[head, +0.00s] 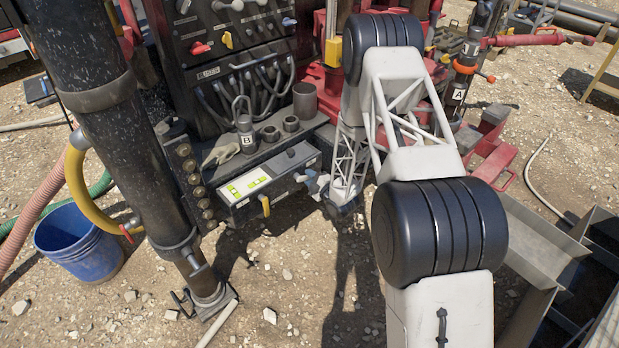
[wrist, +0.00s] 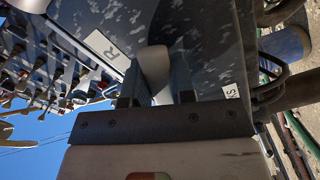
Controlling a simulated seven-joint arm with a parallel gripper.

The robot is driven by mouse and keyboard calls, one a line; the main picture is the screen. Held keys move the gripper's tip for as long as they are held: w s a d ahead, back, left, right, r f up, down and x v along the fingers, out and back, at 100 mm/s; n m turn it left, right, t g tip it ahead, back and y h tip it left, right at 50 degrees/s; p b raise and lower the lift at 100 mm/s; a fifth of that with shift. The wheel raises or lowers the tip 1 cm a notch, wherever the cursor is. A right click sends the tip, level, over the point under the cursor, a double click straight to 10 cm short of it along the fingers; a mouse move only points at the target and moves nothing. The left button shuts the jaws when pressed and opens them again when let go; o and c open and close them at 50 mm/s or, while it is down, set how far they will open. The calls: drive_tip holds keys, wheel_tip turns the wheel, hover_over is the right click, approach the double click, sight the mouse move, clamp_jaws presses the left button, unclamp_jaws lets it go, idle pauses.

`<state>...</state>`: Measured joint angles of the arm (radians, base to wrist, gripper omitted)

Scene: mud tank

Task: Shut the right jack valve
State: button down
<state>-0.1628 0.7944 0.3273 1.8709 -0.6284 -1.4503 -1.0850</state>
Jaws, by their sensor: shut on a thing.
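The valve box (head: 272,180) is a low grey box with yellow-green labels on its top, below the dark control panel. A yellow lever (head: 265,205) hangs on its front face. In the wrist view a dark, scuffed face (wrist: 195,45) with a white label marked R (wrist: 105,48) fills the middle. A pale grey valve handle (wrist: 155,68) stands out from this face. My gripper (wrist: 157,88) is shut on this handle, one dark finger on each side. In the head view my gripper (head: 316,184) is at the box's right end, where the handle is hard to make out.
A thick black column (head: 110,130) stands left of the box, with a blue bucket (head: 80,240) beside it. The dark control panel (head: 235,60) rises behind. A pot marked B (head: 246,135) stands on the ledge above the box. Grey metal troughs (head: 535,235) lie at right. Open gravel lies in front.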

sight(295, 185)
drive_tip(key=shift+s+f+m, duration=0.1)
drive_tip(key=shift+f+m, duration=0.1)
drive_tip(key=shift+m, duration=0.2)
drive_tip(key=shift+s+a+f+m, duration=0.15)
drive_tip(key=shift+f+m, duration=0.1)
drive_tip(key=shift+m, duration=0.35)
drive_tip(key=shift+s+a+f+m, duration=0.1)
drive_tip(key=shift+f+m, duration=0.1)
drive_tip(key=shift+m, duration=0.4)
drive_tip(key=m, duration=0.1)
drive_tip(key=s+a+f+m, duration=0.1)
drive_tip(key=m, duration=0.3)
drive_tip(key=shift+s+a+f, duration=0.15)
drive_tip(key=shift+f, duration=0.1)
drive_tip(key=shift+s+a+f+m, duration=0.1)
drive_tip(key=shift+s+a+m, duration=0.15)
drive_tip(key=shift+m, duration=0.65)
drive_tip(key=shift+s+a+f+m, duration=0.1)
drive_tip(key=shift+s+a+m, duration=0.15)
drive_tip(key=shift+m, duration=0.65)
drive_tip(key=shift+s+a+f+m, duration=0.1)
drive_tip(key=shift+s+a+m, duration=0.15)
drive_tip(key=shift+m, duration=0.65)
drive_tip(key=c, duration=1)
unclamp_jaws()
drive_tip(key=shift+r, duration=0.1)
drive_tip(key=shift+o, duration=0.2)
